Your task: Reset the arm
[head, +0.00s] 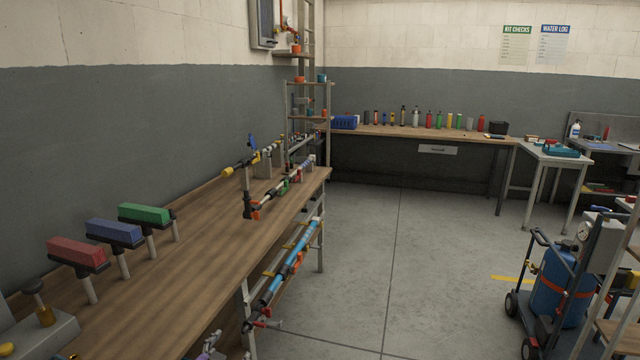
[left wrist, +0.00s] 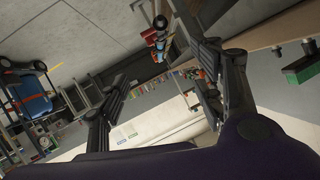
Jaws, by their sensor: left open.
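My left gripper (left wrist: 158,68) shows in the left wrist view, its two dark fingers spread wide apart. It is open, with nothing between the fingers. The room behind it appears turned over, with the wall at the bottom of the picture. A green block on a stand (left wrist: 303,68) shows at the right edge of that view, apart from the fingers. I make out neither gripper clearly in the head view. My right gripper is in no view.
A long wooden bench (head: 190,265) runs along the left wall. It carries red (head: 76,253), blue (head: 114,231) and green (head: 145,213) blocks on posts, and a nozzle stand (head: 248,200). A blue tank cart (head: 560,285) stands right. The middle floor is clear.

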